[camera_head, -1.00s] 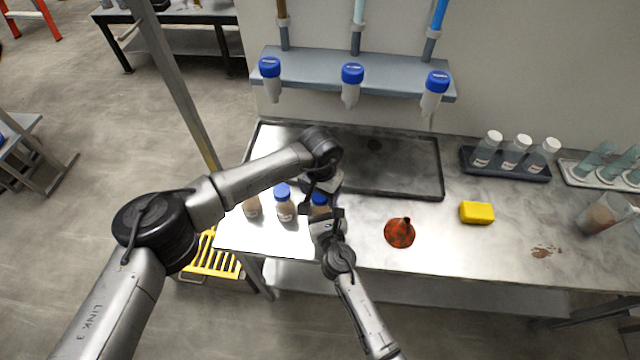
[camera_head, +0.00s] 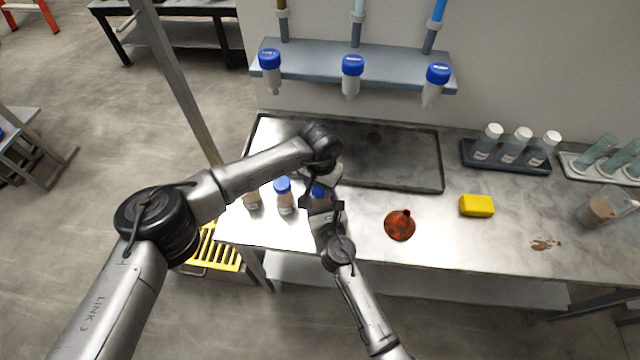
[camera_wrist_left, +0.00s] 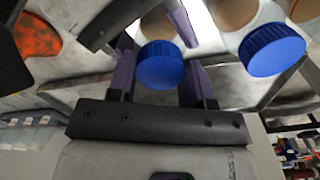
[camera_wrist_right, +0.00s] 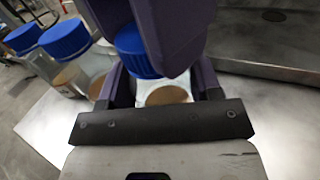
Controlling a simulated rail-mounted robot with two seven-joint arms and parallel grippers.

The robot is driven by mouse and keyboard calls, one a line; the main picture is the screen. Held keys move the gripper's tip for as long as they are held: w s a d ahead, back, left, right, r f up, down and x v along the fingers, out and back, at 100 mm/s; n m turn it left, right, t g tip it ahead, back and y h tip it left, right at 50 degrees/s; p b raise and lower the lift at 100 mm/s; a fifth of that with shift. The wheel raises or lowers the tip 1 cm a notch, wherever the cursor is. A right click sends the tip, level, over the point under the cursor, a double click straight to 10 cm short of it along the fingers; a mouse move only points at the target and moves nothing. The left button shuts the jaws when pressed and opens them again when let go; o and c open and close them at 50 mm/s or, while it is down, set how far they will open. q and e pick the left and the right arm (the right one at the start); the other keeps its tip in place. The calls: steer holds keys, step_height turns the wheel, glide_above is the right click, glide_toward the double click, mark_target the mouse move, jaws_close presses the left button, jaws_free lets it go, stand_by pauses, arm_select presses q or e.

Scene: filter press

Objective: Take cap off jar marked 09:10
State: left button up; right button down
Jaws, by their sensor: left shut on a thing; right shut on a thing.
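Several jars with blue caps stand in a row at the bench's left front. The right-hand jar (camera_wrist_right: 166,97) is between both grippers, and no time mark on it is readable. Its blue cap (camera_head: 319,191) also shows in the left wrist view (camera_wrist_left: 160,66). My left gripper (camera_head: 321,183) is shut on this cap from above. My right gripper (camera_head: 322,207) is shut on the jar's body from the front. The cap appears to sit on the jar; the fingers hide much of the joint. The middle jar (camera_head: 285,198) and left jar (camera_head: 252,200) stand beside it.
A black-rimmed tray (camera_head: 400,185) lies behind the jars. A rack of white-capped bottles (camera_head: 510,160) stands farther right.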

arm_select(q)
steer(key=n, duration=0.3)
steer(key=shift+n, duration=0.4)
steer(key=n, duration=0.3)
steer(key=shift+n, duration=0.4)
steer(key=n, duration=0.3)
steer(key=shift+n, duration=0.4)
steer(key=n, duration=0.4)
steer(key=shift+r, duration=0.1)
steer(key=n, duration=0.3)
steer(key=shift+n, duration=0.4)
steer(key=n, duration=0.9)
steer(key=shift+n, duration=0.4)
steer(key=n, duration=1.1)
steer(key=shift+n, duration=0.4)
steer(key=n, duration=0.9)
steer(key=shift+n, duration=0.4)
steer(key=n, duration=0.3)
steer(key=shift+r, duration=0.1)
